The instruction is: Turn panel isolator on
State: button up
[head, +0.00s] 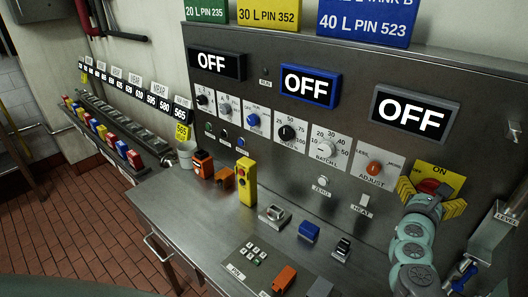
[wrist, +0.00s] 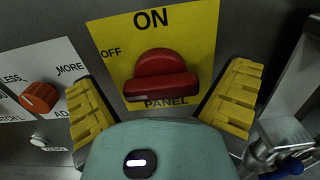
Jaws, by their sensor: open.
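The panel isolator is a red rotary knob (wrist: 160,78) on a yellow plate (wrist: 203,22) marked ON at the top, OFF at the upper left and PANEL below. Its raised bar lies about level in the wrist view. In the head view, the knob (head: 429,187) is partly hidden behind my gripper (head: 429,199). My gripper (wrist: 163,88) is open, with one yellow ribbed finger on each side of the knob. In the wrist view there is a visible gap between each finger and the knob. Nothing is held.
An orange ADJUST knob (wrist: 39,97) is left of my gripper. A metal fitting with a blue handle (wrist: 288,168) is close on the right. Three displays read OFF, including the rightmost (head: 413,113). The steel bench (head: 190,215) carries several small devices.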

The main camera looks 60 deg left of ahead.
jog(key=c, duration=1.1)
jog(key=shift+c, duration=0.2)
jog(key=m+b, duration=0.3)
jog(key=m, duration=0.1)
jog(key=shift+d+f, duration=0.1)
jog(key=m+b, duration=0.4)
jog(key=m, duration=0.1)
jog(key=shift+d+f, duration=0.1)
jog(key=m+b, duration=0.1)
jog(key=m, duration=0.1)
jog(key=m+b, duration=0.2)
jog(key=shift+w+d+f+m, duration=0.1)
jog(key=shift+f+m, duration=0.05)
jog(key=shift+m, duration=0.25)
jog(key=shift+m+b, duration=1.55)
jog(key=shift+m, duration=0.45)
